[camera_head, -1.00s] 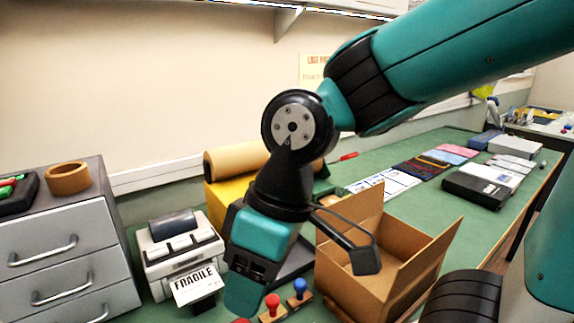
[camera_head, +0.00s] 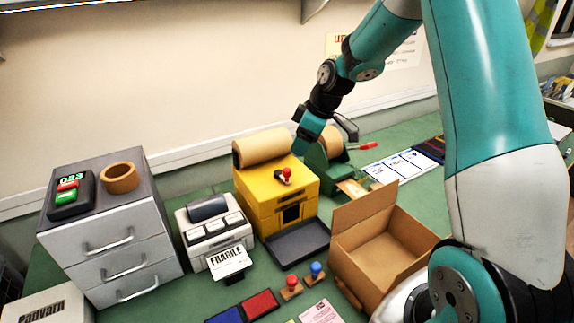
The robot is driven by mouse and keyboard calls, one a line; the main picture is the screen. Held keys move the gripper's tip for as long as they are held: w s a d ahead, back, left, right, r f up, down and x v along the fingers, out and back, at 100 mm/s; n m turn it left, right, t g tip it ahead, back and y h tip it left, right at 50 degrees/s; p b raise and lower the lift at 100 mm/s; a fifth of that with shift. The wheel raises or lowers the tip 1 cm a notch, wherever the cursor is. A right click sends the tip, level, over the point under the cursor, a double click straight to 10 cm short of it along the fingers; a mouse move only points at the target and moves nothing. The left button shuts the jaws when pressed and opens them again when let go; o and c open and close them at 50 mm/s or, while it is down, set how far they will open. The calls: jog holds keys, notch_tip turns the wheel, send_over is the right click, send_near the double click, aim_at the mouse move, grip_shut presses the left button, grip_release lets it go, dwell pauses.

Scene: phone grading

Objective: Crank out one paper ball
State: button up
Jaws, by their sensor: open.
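A yellow machine (camera_head: 275,203) with a brown paper roll (camera_head: 262,147) at its back stands on the green bench. A red-knobbed crank (camera_head: 285,175) sits on its top. A dark tray (camera_head: 299,242) lies in front of its dark outlet, and I see no paper ball in it. My gripper (camera_head: 299,147) hangs above the machine's back right part, beyond the crank and apart from it as far as I can tell. Its fingertips are small in this view. It is open and nothing shows in it.
A label printer (camera_head: 213,237) with a FRAGILE label stands left of the machine, beside a grey drawer unit (camera_head: 112,232). An open cardboard box (camera_head: 385,245) is at the right. A green tape dispenser (camera_head: 325,165) is behind my gripper. Two stamps (camera_head: 290,287) stand in front.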

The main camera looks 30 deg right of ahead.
aim_at(287, 169)
jog(key=p+x, duration=0.2)
jog(key=x, duration=0.8)
jog(key=shift+f+p, duration=0.1)
jog(key=shift+p, duration=0.2)
jog(key=shift+c, duration=0.3)
jog(key=c, duration=0.9)
jog(key=shift+o, duration=0.2)
jog(key=shift+a, duration=0.1)
